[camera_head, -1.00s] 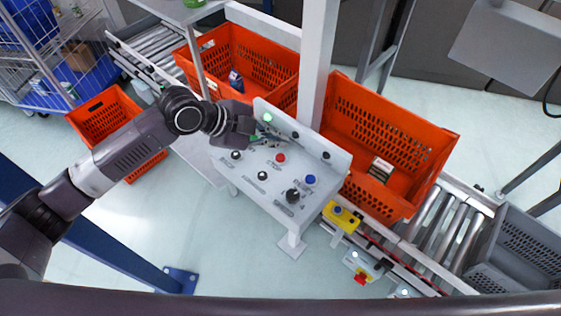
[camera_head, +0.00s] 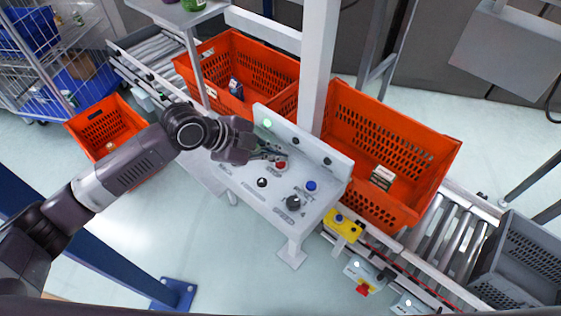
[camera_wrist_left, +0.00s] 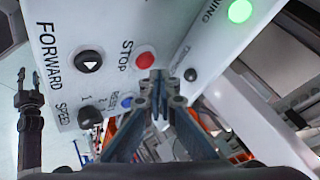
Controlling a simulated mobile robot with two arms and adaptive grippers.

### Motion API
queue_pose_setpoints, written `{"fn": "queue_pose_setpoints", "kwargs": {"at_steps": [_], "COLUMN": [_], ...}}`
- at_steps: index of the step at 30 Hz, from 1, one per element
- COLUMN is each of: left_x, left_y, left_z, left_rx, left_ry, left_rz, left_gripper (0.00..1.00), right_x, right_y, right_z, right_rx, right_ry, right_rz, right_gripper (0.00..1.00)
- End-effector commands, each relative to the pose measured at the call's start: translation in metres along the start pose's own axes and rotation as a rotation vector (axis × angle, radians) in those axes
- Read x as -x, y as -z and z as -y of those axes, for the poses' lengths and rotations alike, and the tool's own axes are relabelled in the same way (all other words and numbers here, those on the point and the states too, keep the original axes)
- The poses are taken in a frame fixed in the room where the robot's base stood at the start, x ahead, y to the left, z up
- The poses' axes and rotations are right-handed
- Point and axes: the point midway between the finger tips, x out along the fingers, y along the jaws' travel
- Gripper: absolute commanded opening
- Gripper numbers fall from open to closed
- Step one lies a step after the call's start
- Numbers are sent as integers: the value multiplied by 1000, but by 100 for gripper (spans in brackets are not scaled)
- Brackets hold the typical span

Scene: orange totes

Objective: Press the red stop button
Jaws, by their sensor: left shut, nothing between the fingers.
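The red stop button (camera_head: 281,165) sits on the sloped white control panel (camera_head: 243,178). In the left wrist view the red button (camera_wrist_left: 145,61) shows beside the word STOP. My left gripper (camera_head: 278,156) is shut and empty, with its tips right by the button, slightly to its upper side in the head view. In the wrist view the closed left fingertips (camera_wrist_left: 159,76) lie just below and right of the button. I cannot tell whether they touch it. My right gripper (camera_wrist_left: 28,76) shows at the left of the wrist view, away from the panel, fingers apart.
The panel also has a black forward button (camera_head: 262,182), a blue reset button (camera_head: 311,186), a black speed knob (camera_head: 293,203) and a lit green lamp (camera_head: 267,123). Orange totes (camera_head: 432,158) stand behind the panel on rollers. A yellow button box (camera_head: 343,226) is at the right.

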Motion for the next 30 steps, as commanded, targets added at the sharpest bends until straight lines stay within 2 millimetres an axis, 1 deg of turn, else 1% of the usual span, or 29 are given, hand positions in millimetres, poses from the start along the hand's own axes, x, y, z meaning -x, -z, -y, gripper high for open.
{"fn": "queue_pose_setpoints", "kwargs": {"at_steps": [20,30], "left_x": [0,-6], "left_y": [0,-4], "left_z": [0,-5], "left_rx": [0,0], "left_ry": [0,0], "left_rz": [0,0], "left_gripper": [0,0], "right_x": [0,-4], "right_y": [0,0], "right_z": [1,1], "right_rx": [0,0], "right_ry": [1,1], "right_rz": [0,0], "right_gripper": [29,29]}}
